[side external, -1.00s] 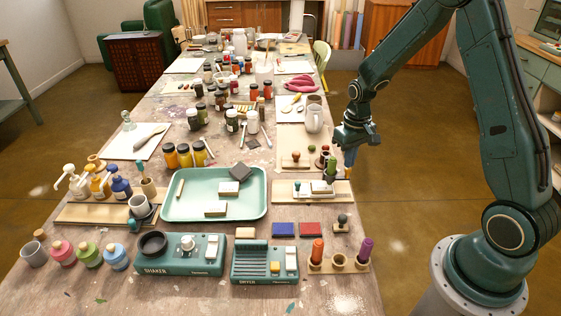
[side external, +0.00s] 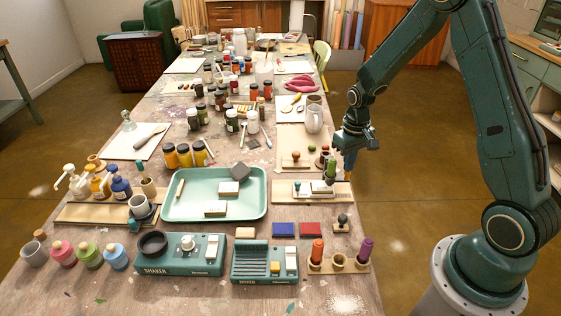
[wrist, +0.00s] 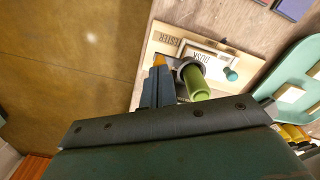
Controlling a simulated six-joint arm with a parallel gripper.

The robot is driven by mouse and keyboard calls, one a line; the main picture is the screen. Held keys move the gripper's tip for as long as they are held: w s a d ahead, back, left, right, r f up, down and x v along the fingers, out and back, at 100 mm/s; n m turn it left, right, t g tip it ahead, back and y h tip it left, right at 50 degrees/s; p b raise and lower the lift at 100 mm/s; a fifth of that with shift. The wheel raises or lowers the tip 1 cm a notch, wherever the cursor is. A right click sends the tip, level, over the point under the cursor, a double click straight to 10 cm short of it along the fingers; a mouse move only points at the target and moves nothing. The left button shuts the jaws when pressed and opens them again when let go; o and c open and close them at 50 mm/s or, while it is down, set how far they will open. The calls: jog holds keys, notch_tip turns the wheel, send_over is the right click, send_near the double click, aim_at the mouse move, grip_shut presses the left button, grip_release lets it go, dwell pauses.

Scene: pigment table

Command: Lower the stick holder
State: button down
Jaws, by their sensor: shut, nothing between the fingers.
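A wooden board (side external: 283,196) at the table's right edge carries a low device and an upright dark-green stick (side external: 331,169). In the wrist view the board (wrist: 144,75) reads "TESTER", and a white plate (wrist: 198,50) on it reads "DUSK". A green cylinder (wrist: 199,85) rises from a dark round collar (wrist: 185,66); it is probably the stick holder, but I cannot be sure. My gripper (side external: 349,173) points down by the board's right end. In the wrist view my gripper (wrist: 158,66) is shut, empty, beside the collar; contact is unclear.
A green tray (side external: 186,211) with blocks lies left of the board. Another board (side external: 285,164) with small stamps and a grey mug (side external: 314,119) stand behind. Blue and red pads (side external: 283,229) lie in front. Open floor (side external: 405,200) lies right of the table edge.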

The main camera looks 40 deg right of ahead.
dwell(0.4)
jog(key=shift+r, duration=3.45)
jog(key=s+a+r+n+t, duration=0.1)
jog(key=s+a+r, duration=0.25)
jog(key=r, duration=0.35)
jog(key=s+a+r+t, duration=0.2)
jog(key=s+a+r, duration=0.1)
jog(key=a+r, duration=0.3)
jog(key=s+a+r+n+t, duration=0.1)
jog(key=s+a+r, duration=0.1)
jog(key=s, duration=0.5)
jog(key=s+a+r+n+t, duration=0.1)
jog(key=s+a+r, duration=0.1)
jog(key=s+r, duration=0.2)
jog(key=s, duration=0.3)
jog(key=shift+a+t, duration=0.25)
jog(key=shift+t, duration=0.05)
